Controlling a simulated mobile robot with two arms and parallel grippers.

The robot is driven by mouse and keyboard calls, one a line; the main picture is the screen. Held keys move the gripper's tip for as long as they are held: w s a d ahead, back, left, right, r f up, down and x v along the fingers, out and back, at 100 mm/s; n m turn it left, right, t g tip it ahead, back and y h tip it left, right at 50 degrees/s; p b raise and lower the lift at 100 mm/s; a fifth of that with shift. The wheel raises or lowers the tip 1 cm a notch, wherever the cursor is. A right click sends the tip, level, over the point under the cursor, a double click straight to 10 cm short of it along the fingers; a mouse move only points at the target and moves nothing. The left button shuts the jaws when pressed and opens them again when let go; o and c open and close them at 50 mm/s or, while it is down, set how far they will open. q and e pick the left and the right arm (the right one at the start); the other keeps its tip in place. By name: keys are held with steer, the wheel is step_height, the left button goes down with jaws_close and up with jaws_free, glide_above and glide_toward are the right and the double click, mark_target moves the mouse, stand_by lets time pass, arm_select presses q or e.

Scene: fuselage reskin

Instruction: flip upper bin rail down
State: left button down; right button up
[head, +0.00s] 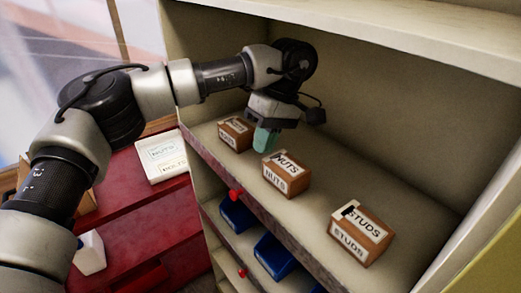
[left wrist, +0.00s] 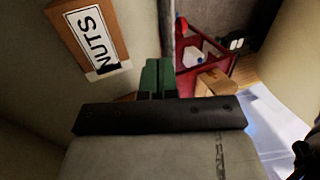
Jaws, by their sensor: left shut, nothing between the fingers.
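The upper bin rail (head: 262,209) appears as a worn reddish-grey strip along the front edge of the upper shelf, with a red knob (head: 236,194) just below it. I cannot tell its exact tilt. My left gripper (head: 265,140) reaches in over that shelf, behind the rail and apart from it, with its green fingertips pointing down between two boxes. In the left wrist view its fingers (left wrist: 157,77) are together and empty. My right gripper is in neither view.
Brown boxes stand on the upper shelf: a NUTS box (head: 287,175) beside my fingers, another box (head: 235,134) behind them, and a STUDS box (head: 360,236) to the right. Blue bins (head: 275,256) sit on the shelf below. A red bench (head: 135,200) stands left.

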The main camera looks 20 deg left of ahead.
mark_target(244, 198)
arm_select(q)
steer(key=x, duration=0.3)
steer(key=shift+s+a, duration=0.1)
steer(key=shift+s, duration=0.05)
steer(key=p+x, duration=0.2)
steer(key=x, duration=0.1)
steer(key=shift+s+a+f, duration=0.1)
steer(key=shift+s+f, duration=0.05)
steer(key=shift+f, duration=0.1)
steer(key=shift+s+a+f, duration=0.1)
steer(key=shift+s+f, duration=0.1)
steer(key=shift+f, duration=0.5)
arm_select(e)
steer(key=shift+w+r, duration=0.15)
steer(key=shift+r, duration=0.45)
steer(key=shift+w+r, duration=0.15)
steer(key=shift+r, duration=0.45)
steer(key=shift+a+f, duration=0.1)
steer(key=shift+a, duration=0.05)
